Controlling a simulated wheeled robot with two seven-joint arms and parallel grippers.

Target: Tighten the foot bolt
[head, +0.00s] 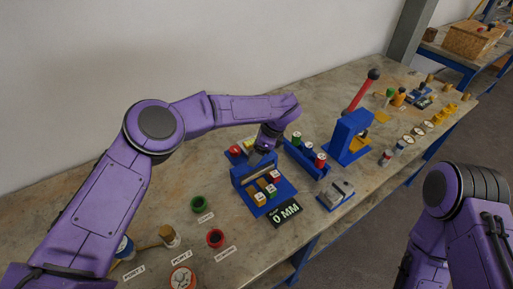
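I cannot pick out the foot bolt for certain at this size. A blue fixture (243,176) with a raised back and a flat base stands mid-bench, with several small gold pieces with coloured tops (260,198) on its base. My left gripper (265,150) points down at the back of this fixture, close to its upper bar. Its fingertips are too small and dark to show whether they are open or hold anything. My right arm is at the right edge, and its gripper is out of view.
A black "0 MM" display (286,213) lies before the fixture. A blue rack (307,157) with coloured-top cylinders stands to its right, then a blue press (349,136) with a red lever.

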